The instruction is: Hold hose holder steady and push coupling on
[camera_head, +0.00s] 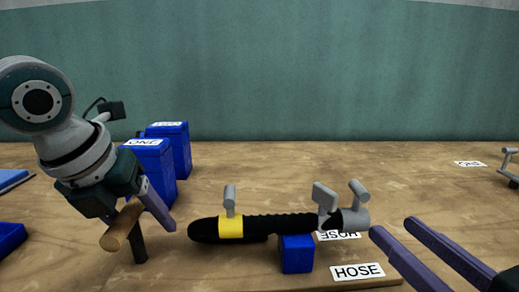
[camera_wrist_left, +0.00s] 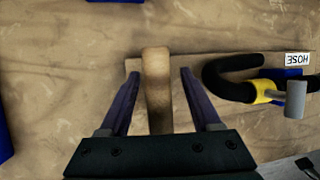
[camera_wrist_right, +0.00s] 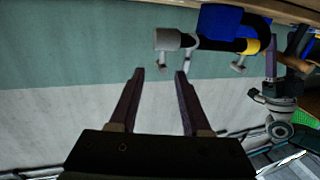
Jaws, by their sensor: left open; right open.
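A black ribbed hose (camera_head: 280,224) with a yellow band (camera_head: 231,228) lies across a blue block (camera_head: 296,254) on the table. A grey coupling (camera_head: 355,219) with an upright lever is at its right end; I cannot tell how far it is on. The holder's wooden handle (camera_head: 122,227) stands left of the hose by a dark post. My left gripper (camera_wrist_left: 159,74) is open, with the wooden handle (camera_wrist_left: 156,95) between its fingers, apart from both. My right gripper (camera_head: 390,225) is open and empty, just right of the coupling. In the right wrist view the coupling (camera_wrist_right: 168,40) lies beyond the fingertips.
Two blue boxes (camera_head: 150,160) stand behind my left gripper. A dark blue tray (camera_head: 10,238) is at the left edge. A HOSE label (camera_head: 358,272) lies on the board in front. Another grey fitting (camera_head: 508,165) is at the right edge. The back middle of the table is clear.

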